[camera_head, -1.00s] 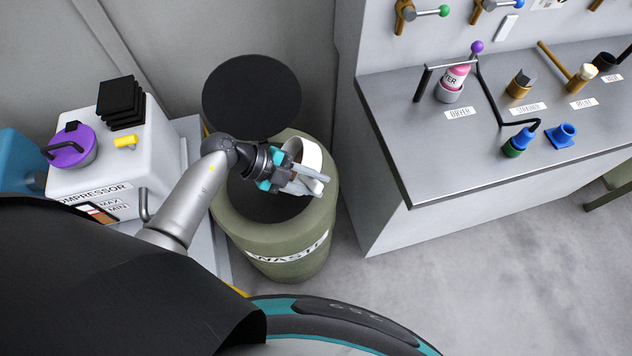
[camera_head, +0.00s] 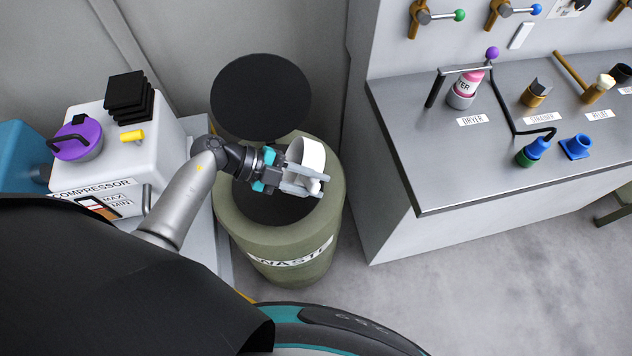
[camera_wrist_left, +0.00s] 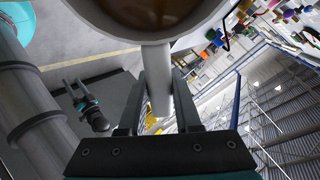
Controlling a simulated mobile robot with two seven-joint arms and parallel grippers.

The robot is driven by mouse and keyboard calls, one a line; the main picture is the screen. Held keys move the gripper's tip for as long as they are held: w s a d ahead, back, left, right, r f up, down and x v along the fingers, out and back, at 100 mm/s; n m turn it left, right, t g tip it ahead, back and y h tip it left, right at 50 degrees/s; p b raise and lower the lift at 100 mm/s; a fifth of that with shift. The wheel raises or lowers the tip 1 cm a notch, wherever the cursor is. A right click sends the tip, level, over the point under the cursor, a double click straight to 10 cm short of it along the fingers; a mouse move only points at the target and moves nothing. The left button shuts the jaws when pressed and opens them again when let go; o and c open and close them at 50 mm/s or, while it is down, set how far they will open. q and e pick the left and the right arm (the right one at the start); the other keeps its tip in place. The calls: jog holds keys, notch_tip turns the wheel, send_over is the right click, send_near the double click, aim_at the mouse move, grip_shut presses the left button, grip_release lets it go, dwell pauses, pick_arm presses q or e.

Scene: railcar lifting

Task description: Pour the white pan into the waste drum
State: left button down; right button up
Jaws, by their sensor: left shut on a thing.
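The white pan (camera_head: 308,154) is over the open mouth of the olive-green waste drum (camera_head: 325,220) and looks tilted in the head view. My left gripper (camera_head: 305,184) is shut on the pan's handle. In the left wrist view the handle (camera_wrist_left: 157,85) runs between the two fingers, and brown contents (camera_wrist_left: 150,10) show inside the pan. The drum's dark opening is partly hidden by my left arm and the pan. My right gripper (camera_wrist_left: 78,92) shows small in the left wrist view, its fingers apart and empty.
The drum's round black lid (camera_head: 260,97) stands raised behind it. A white compressor (camera_head: 165,145) with a purple cap (camera_head: 78,140) is left of the drum. A grey bench (camera_head: 440,160) with labelled parts is at the right. The floor before the bench is clear.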

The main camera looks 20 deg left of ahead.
pick_arm(q)
jog(key=shift+s+a+r+h+b, duration=0.15)
jog(key=shift+a+h+b, duration=0.25)
jog(key=shift+a, duration=0.25)
jog(key=shift+s+a+r+t+h+b, duration=0.2)
jog(key=shift+a+h+b, duration=0.3)
jog(key=shift+b, duration=0.25)
jog(key=shift+s+a+r+t+h+b, duration=0.1)
jog(key=shift+s+a+t+h+b, duration=0.1)
jog(key=shift+a+h+b, duration=0.4)
notch_tip(320, 180, up, 2)
jog(key=y+p, duration=0.2)
jog(key=p, duration=0.3)
jog(key=g+y+p, duration=0.1)
jog(key=p, duration=0.4)
jog(key=shift+w+d+r+y, duration=0.1)
jog(key=shift+d+r+y, duration=0.1)
jog(key=shift+y, duration=0.2)
jog(key=shift+r+g+y+p, duration=0.3)
jog(key=shift+y+p, duration=0.4)
jog(key=shift+y, duration=0.1)
jog(key=shift+f+y, duration=0.1)
jog(key=shift+y, duration=0.6)
jog(key=shift+r, duration=0.2)
